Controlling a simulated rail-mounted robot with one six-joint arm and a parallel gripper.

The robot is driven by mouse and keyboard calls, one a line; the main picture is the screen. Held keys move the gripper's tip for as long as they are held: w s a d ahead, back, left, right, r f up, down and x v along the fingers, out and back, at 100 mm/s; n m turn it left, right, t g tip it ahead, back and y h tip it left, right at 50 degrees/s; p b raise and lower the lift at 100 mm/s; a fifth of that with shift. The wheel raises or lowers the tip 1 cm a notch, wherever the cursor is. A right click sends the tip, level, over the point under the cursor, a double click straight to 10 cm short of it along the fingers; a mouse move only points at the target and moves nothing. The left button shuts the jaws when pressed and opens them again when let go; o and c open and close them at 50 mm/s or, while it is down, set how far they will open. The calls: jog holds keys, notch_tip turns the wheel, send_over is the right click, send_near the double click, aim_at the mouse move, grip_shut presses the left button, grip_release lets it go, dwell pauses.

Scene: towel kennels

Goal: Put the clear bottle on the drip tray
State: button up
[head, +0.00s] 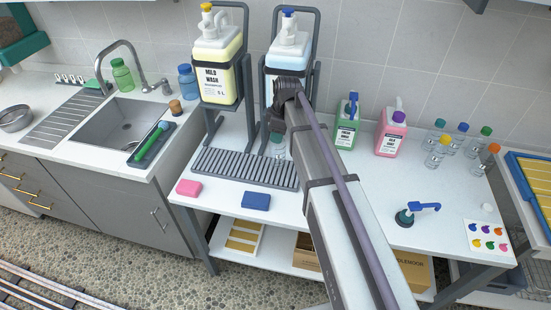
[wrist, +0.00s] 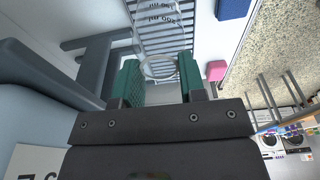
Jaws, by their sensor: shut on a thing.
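The clear bottle (head: 279,150) shows partly below my forearm in the head view, at the back right part of the drip tray. In the wrist view the bottle (wrist: 161,42) has its open round neck between the green finger pads of my gripper (wrist: 161,72), which is shut on it. The grey slatted drip tray (head: 226,166) lies on the white bench in front of the two dispenser stands. Its slats also show behind the bottle in the wrist view (wrist: 120,30). I cannot tell whether the bottle's base touches the slats.
The yellow jug (head: 217,75) and pale blue jug (head: 288,57) hang in stands behind the tray. A pink sponge (head: 188,188) and blue sponge (head: 256,201) lie in front. Several capped clear bottles (head: 439,152) stand right. A pump top (head: 405,217) lies on the bench.

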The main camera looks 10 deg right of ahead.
jog(key=shift+f, duration=0.5)
notch_tip(320, 180, down, 4)
jog(key=b, duration=0.3)
jog(key=shift+r+b, duration=0.1)
jog(key=shift+b, duration=0.2)
jog(key=shift+r, duration=0.3)
jog(key=shift+f, duration=0.2)
jog(key=o, duration=1.1)
notch_tip(320, 180, up, 12)
jog(key=d+r+p, duration=0.1)
jog(key=d+p, duration=0.1)
jog(key=p, duration=1.1)
jog(key=shift+s+a+f+m+g+h+b, duration=0.15)
jog(key=shift+s+a+f+m+h+b, duration=0.25)
jog(key=shift+s+m, duration=2.6)
jog(key=shift+s+a+f+m+g+h+b, duration=0.35)
jog(key=shift+s+m, duration=0.9)
jog(key=shift+s, duration=3.4)
jog(key=shift+s+a+f+m+t+h+b, duration=0.15)
jog(key=shift+s+f+m+b, duration=0.45)
jog(key=shift+s+m, duration=2.4)
